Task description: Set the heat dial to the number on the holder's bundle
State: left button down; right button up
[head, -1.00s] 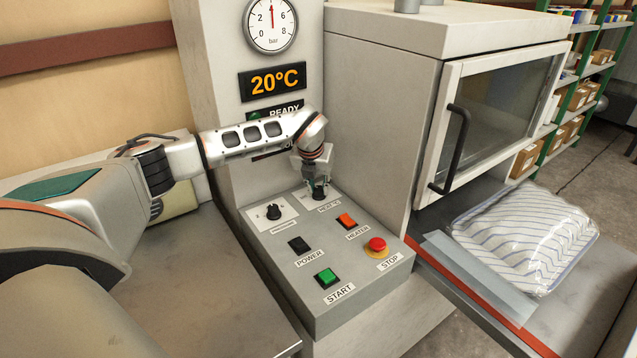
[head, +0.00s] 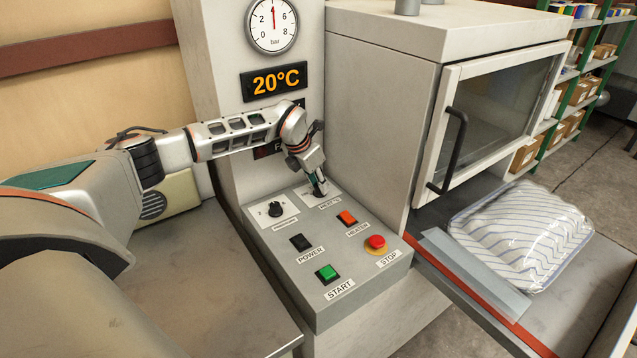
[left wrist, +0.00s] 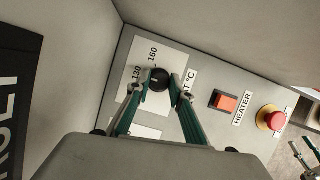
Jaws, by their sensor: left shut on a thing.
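The heat dial (left wrist: 159,79) is a black knob on a white plate at the back right of the grey control panel (head: 330,268). The numbers 130 and 160 show beside it in the left wrist view. My left gripper (head: 320,188) is shut on the dial; its two fingertips (left wrist: 160,90) sit on either side of the knob. In the head view the gripper mostly hides the dial. The display (head: 273,81) reads 20°C. The holder's bundle is not clearly in view.
A second black dial (head: 275,210) sits left of the heat dial. The panel also has a black POWER switch (head: 300,242), an orange HEATER switch (head: 347,218), a green START button (head: 327,273) and a red STOP button (head: 376,243). A striped pillow in clear plastic (head: 525,235) lies right.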

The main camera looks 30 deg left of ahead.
dwell(0.3)
pick_arm(q)
jog(key=c, duration=1.8)
grip_release()
jog(key=shift+r, duration=0.1)
jog(key=v, duration=1.2)
